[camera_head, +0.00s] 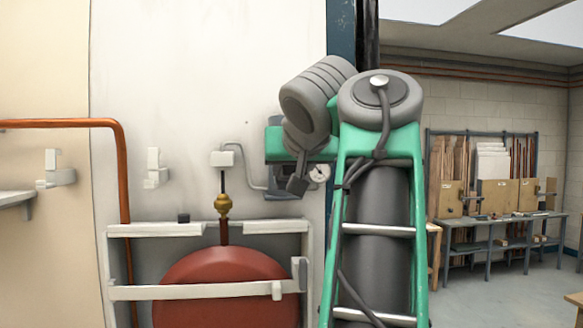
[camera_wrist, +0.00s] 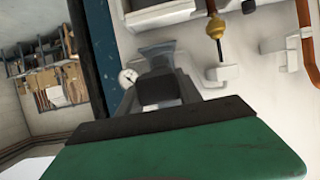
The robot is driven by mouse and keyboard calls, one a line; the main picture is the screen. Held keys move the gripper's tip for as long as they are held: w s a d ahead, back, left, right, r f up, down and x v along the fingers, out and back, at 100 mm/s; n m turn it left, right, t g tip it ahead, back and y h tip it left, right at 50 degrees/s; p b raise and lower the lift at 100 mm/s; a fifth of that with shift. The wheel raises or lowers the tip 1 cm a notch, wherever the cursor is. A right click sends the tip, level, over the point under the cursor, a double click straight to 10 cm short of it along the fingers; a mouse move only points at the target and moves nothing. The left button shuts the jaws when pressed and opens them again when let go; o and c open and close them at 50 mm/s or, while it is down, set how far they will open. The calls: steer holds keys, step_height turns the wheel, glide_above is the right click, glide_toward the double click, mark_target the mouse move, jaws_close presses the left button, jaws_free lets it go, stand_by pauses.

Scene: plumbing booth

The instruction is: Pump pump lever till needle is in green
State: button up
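A small round white-faced gauge (camera_head: 319,172) shows just right of my gripper's end in the head view. It also shows in the wrist view (camera_wrist: 128,77), left of the dark block at my gripper's end. Its needle and any green band are too small to read. A grey-blue part (camera_wrist: 155,48), perhaps of the pump, lies just beyond my gripper. My gripper (camera_head: 297,186) is in front of the wall beside the gauge, with its dark end pointing down. It also shows in the wrist view (camera_wrist: 158,90). Its fingers and the pump lever cannot be made out clearly.
A red tank (camera_head: 225,285) sits in a white frame (camera_head: 155,230) below left, under a brass fitting (camera_head: 222,203). A copper pipe (camera_head: 122,170) stands left. A workbench (camera_head: 495,222) is far right.

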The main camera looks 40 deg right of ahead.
jaws_close()
steer(key=shift+f, duration=0.1)
stand_by(0.5)
